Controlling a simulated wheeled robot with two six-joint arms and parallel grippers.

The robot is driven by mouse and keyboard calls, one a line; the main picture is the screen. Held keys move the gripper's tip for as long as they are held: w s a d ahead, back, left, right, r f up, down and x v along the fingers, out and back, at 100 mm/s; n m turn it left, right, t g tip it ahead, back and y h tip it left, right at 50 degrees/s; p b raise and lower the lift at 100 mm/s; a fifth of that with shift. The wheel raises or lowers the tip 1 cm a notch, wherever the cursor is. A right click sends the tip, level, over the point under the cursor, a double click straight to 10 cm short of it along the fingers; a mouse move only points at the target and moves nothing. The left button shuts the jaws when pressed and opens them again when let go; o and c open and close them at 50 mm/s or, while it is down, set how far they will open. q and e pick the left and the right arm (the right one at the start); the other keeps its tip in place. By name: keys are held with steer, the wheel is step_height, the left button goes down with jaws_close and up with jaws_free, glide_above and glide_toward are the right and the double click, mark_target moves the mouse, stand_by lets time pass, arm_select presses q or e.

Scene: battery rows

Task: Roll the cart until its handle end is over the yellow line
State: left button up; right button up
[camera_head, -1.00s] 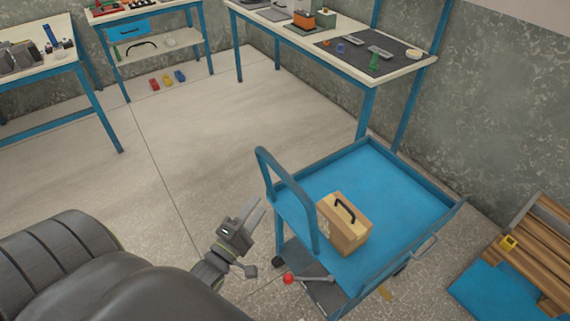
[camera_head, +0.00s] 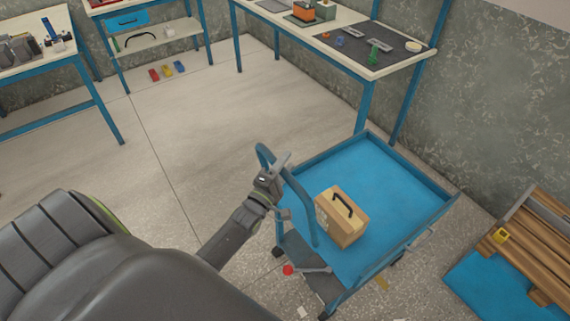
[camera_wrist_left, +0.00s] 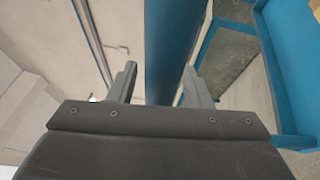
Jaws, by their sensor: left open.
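The blue cart (camera_head: 395,165) stands on the floor at right of centre in the head view, its handle (camera_head: 308,226) on its left end. A wooden box (camera_head: 342,228) with a black grip sits on its top tray. My left gripper (camera_head: 283,187) is open at the handle. In the left wrist view its fingers (camera_wrist_left: 160,76) stand on either side of the blue handle bar (camera_wrist_left: 172,40), not closed on it. A small yellow mark (camera_head: 381,284) shows on the floor by the cart's near right side; I cannot tell whether it is the line. My right gripper is out of view.
A red knob (camera_head: 288,270) on a grey lever sits low on the cart. A workbench (camera_head: 347,62) stands behind it. Wooden slats on a blue base (camera_head: 480,290) lie at the right. The floor (camera_head: 210,140) left of the cart is clear.

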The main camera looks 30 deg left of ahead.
arm_select(q)
steer(key=c, duration=0.9)
jaws_close()
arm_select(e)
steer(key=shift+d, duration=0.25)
